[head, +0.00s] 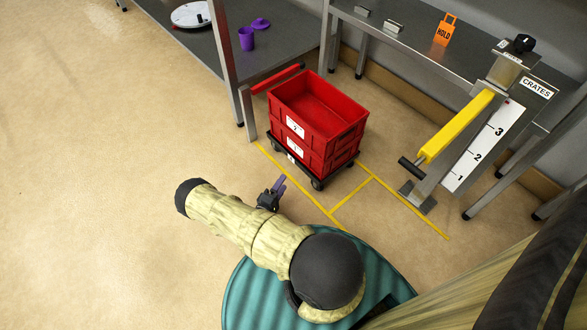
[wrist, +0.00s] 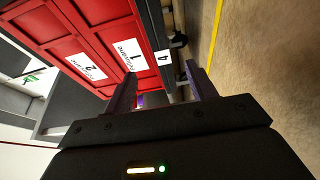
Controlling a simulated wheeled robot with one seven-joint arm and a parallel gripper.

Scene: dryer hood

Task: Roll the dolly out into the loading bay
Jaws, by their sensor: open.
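The dolly (head: 318,182) is a low dark platform on casters, standing on the floor beside the yellow tape. Two stacked red crates (head: 330,132) ride on it; the upper one looks empty inside. In the wrist view the crates (wrist: 75,30) carry white labels 2 and 1, and the dolly's edge (wrist: 158,40) carries a label 4. My gripper (head: 279,187) is just in front of the dolly, low near the floor. In the wrist view its dark purple fingers (wrist: 162,88) are apart with nothing clearly held between them, pointing towards the dolly's edge.
A red bar (head: 278,79) on a grey post (head: 248,112) stands at the crates' left. A yellow lever (head: 455,127) with a black handle stands right, by a board marked 1, 2, 3. Steel tables (head: 400,35) stand behind. Yellow tape (head: 350,202) marks the floor; open floor lies left.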

